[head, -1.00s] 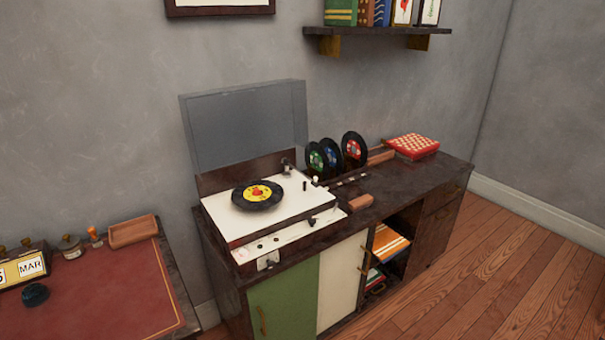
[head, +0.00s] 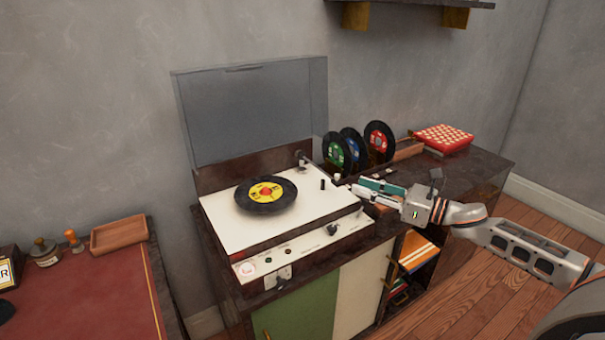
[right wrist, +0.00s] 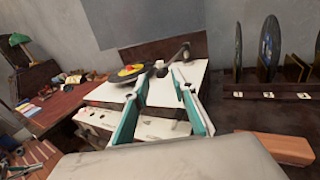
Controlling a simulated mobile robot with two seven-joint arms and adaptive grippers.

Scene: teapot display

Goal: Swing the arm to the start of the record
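The record player (head: 235,225) stands on the cabinet with its clear lid raised. A black record (head: 265,192) with a yellow label lies on its white top; it also shows in the right wrist view (right wrist: 130,72). The tonearm (head: 318,166) runs from its pivot at the back right toward the front right, off to the right of the record. My right gripper (head: 350,190) is open just right of the tonearm's front end. In the right wrist view its fingers (right wrist: 160,78) are spread, with the tonearm (right wrist: 182,51) ahead of them; contact cannot be told. My left gripper is not in view.
Several records (head: 380,142) stand in a rack behind my right gripper. A red-and-white patterned box (head: 443,138) sits farther right. A red-topped desk (head: 85,270) with a wooden tray (head: 118,235) is at the left. The raised lid (head: 250,115) stands behind the player.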

